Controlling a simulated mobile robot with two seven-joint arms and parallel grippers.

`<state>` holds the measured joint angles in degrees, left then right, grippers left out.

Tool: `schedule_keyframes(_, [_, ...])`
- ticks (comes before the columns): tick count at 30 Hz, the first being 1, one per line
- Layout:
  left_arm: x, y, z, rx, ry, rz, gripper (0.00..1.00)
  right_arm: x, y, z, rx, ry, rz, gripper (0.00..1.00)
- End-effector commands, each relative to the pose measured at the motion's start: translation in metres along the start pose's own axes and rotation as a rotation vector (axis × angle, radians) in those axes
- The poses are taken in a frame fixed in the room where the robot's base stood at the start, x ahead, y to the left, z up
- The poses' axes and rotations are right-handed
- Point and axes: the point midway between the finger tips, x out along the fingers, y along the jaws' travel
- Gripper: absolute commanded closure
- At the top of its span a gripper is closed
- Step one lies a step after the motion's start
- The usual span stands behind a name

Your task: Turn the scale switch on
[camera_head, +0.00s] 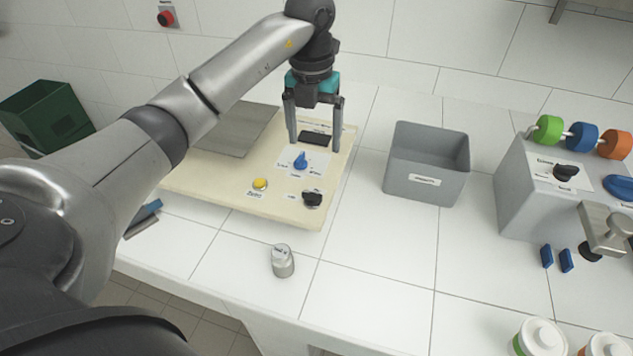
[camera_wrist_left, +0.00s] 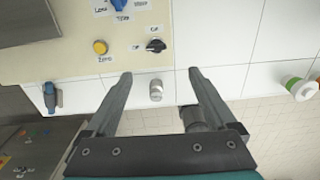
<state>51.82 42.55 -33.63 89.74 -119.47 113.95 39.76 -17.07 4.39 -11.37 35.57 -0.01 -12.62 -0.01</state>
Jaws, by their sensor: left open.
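The scale is a cream board (camera_head: 220,186) with a grey plate (camera_head: 228,134). Its black rotary switch (camera_head: 312,198) sits at the front right corner, with small labels around it. The switch also shows in the wrist view (camera_wrist_left: 155,46), just beyond my fingertips; the labels are too small to read surely. A blue knob (camera_head: 300,161) and a yellow button (camera_head: 260,184) are on the same board. My left gripper (camera_head: 314,146) is open and empty, pointing down above the board's right side, apart from the switch. My right gripper is not in view.
A metal weight (camera_head: 283,261) stands on the white table in front of the scale. A grey bin (camera_head: 427,165) stands to the right. Further right is a grey filler box (camera_head: 540,190) with coloured rollers. White lidded cups (camera_head: 538,338) stand front right.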

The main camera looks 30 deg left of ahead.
Motion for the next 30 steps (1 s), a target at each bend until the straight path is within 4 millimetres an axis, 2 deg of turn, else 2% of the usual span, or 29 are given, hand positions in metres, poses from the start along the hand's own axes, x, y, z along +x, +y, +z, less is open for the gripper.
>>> schedule_keyframes(5, [0.009, 0.006, -0.001, -0.013, 0.007, 0.024, 0.1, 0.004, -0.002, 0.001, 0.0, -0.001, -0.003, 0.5])
schedule_keyframes(12, [0.055, 0.006, -0.002, -0.012, 0.012, 0.021, 0.1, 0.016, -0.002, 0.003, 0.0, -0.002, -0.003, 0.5])
schedule_keyframes(21, [0.116, 0.008, -0.002, -0.011, 0.01, 0.02, 0.1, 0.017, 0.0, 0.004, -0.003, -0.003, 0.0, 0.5])
schedule_keyframes(25, [0.135, 0.008, -0.002, -0.012, 0.007, 0.02, 0.1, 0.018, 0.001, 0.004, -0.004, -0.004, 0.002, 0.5])
schedule_keyframes(30, [0.148, 0.008, -0.002, -0.011, 0.006, 0.02, 0.1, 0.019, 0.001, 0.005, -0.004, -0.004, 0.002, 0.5])
